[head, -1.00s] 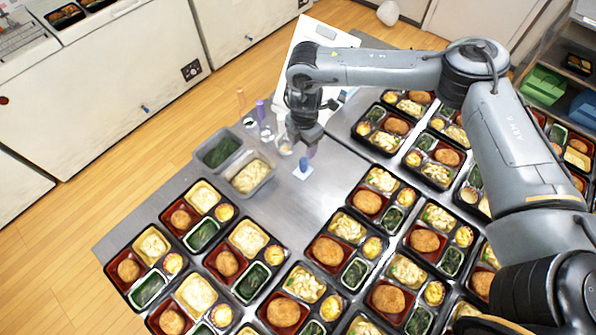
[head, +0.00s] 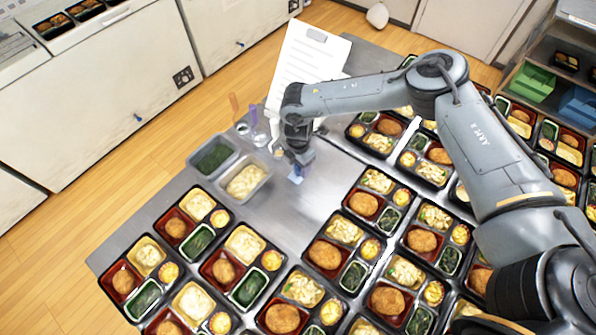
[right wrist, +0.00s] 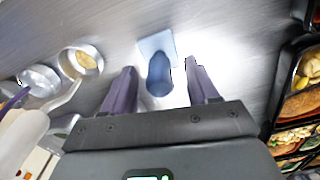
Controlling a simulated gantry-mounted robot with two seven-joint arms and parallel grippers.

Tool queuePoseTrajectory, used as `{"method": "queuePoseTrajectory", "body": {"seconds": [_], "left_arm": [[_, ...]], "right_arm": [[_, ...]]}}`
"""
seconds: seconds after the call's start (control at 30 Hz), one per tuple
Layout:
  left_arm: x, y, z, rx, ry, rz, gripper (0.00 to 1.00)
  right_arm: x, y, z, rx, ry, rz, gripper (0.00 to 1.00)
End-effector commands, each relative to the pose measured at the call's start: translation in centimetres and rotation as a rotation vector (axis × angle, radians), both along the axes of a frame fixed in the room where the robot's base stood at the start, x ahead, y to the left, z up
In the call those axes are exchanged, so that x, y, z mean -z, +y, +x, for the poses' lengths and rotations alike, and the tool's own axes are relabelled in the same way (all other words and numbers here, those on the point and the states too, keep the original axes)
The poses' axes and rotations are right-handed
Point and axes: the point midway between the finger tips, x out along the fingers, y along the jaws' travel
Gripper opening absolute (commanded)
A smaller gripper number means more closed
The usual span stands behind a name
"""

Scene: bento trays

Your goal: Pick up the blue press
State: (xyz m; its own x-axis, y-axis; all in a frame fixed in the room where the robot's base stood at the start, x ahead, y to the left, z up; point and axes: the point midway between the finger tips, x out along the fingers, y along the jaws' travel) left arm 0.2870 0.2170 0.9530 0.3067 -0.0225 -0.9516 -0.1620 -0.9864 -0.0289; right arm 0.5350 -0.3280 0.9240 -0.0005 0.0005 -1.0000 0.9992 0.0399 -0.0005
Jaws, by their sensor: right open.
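The blue press (right wrist: 158,76) stands on the steel table in the right wrist view, with a dark blue rounded handle and a pale blue square plate (right wrist: 152,43). In the head view only a small part of the press (head: 296,178) shows below my right gripper (head: 300,158). My right gripper (right wrist: 162,84) is open, its two purple fingers on either side of the press handle with a gap at each side. Nothing is held. My left gripper is not in view.
Two food tubs (head: 245,181) stand left of the press. Small cups (right wrist: 81,60) with upright utensils are close by, and a white paper sheet (head: 305,62) is behind. Filled bento trays (head: 330,252) crowd the front and right. Bare table surrounds the press.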

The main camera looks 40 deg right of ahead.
Motion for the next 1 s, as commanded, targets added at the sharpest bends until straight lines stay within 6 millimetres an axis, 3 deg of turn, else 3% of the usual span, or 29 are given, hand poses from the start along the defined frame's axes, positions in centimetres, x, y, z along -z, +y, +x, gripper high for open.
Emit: {"method": "queuePoseTrajectory", "body": {"seconds": [0.37,0.73,1.0], "left_arm": [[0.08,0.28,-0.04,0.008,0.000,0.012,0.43],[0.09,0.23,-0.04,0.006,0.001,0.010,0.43],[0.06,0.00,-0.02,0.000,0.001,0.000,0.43]], "right_arm": [[0.82,0.00,-0.02,0.000,0.000,0.000,0.58],[0.79,-0.01,-0.02,0.000,0.000,0.000,0.01],[0.72,-0.01,0.00,0.000,0.000,0.000,0.00]]}}
